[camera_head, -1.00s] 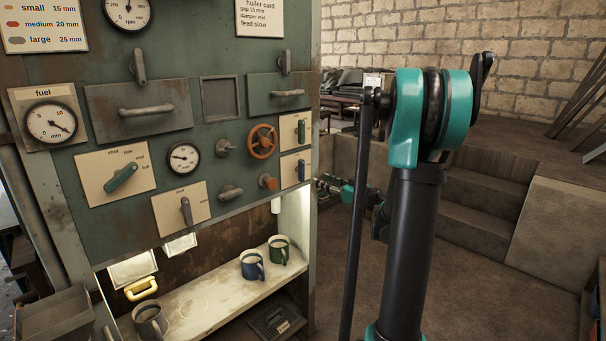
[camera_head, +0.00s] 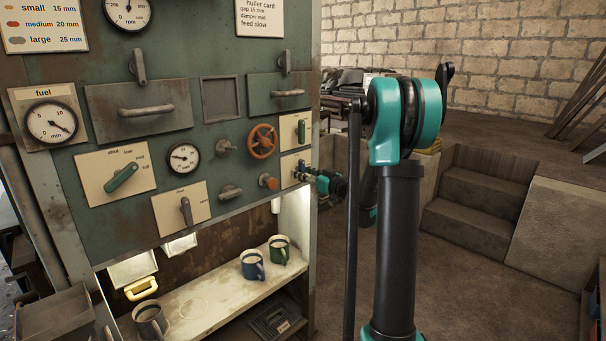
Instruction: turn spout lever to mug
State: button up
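Several levers show on the green panel; their small labels are too small to read, so I cannot tell which is the spout lever. A green lever (camera_head: 121,178) and a grey lever (camera_head: 186,211) sit on cream plates. At the right edge, another green lever (camera_head: 301,129) sits above a lower cream plate (camera_head: 288,163). Contact and finger opening cannot be made out. A blue mug (camera_head: 253,266) and a green mug (camera_head: 279,251) stand on the lit shelf below; a grey mug (camera_head: 150,321) stands at left.
A pale spout (camera_head: 276,205) hangs above the shelf (camera_head: 205,301) near the green mug. An orange handwheel (camera_head: 262,142) and an orange knob (camera_head: 268,182) project left of my gripper.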

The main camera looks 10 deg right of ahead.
grip_shut()
jog(key=shift+m, duration=0.4)
jog(key=m, duration=0.3)
jog(key=shift+m, duration=0.3)
jog(key=m, duration=0.4)
jog(key=shift+s+a+m, duration=0.1)
jog(key=shift+m, duration=0.2)
jog(key=m, duration=0.4)
jog(key=shift+r+m, duration=0.1)
jog(key=shift+m, duration=0.2)
jog(key=shift+r+m, duration=0.1)
jog(key=shift+m, duration=2)
